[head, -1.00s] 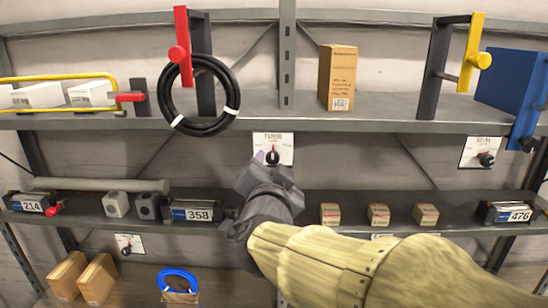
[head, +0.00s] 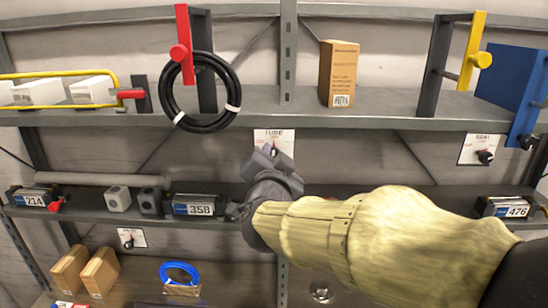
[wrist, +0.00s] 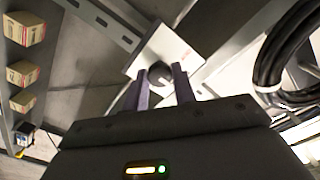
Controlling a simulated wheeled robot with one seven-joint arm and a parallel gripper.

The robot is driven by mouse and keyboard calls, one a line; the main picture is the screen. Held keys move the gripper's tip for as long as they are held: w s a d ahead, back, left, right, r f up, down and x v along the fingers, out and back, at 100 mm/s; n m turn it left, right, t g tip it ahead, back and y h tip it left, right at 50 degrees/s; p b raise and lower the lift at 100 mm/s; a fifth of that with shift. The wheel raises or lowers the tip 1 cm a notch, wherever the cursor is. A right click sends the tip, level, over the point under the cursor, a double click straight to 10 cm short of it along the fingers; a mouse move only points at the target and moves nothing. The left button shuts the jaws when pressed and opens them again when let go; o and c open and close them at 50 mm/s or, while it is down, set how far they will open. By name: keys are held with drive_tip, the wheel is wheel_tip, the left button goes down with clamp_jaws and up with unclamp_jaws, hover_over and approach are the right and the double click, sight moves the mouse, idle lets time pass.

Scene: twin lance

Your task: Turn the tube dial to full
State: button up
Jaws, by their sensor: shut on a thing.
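The tube dial is a dark knob (wrist: 160,73) on a white plate (head: 274,138) marked TUBE, fixed below the upper shelf's edge. The exact angle of the knob's pointer is hard to make out.
A black hose coil (head: 200,100) hangs on a red-ended bracket left of the dial. A cardboard box (head: 338,73) stands on the upper shelf. Other dials sit at right (head: 484,150) and lower left (head: 132,238). My forearm crosses the lower shelf.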

drive_tip(key=shift+f+m+b, duration=0.15)
drive_tip(key=shift+m+b, duration=0.25)
drive_tip(key=shift+b, duration=0.25)
drive_tip(key=shift+m+b, duration=5.25)
drive_tip(key=shift+m, duration=0.35)
drive_tip(key=o, duration=1)
drive_tip(key=shift+d, duration=0.1)
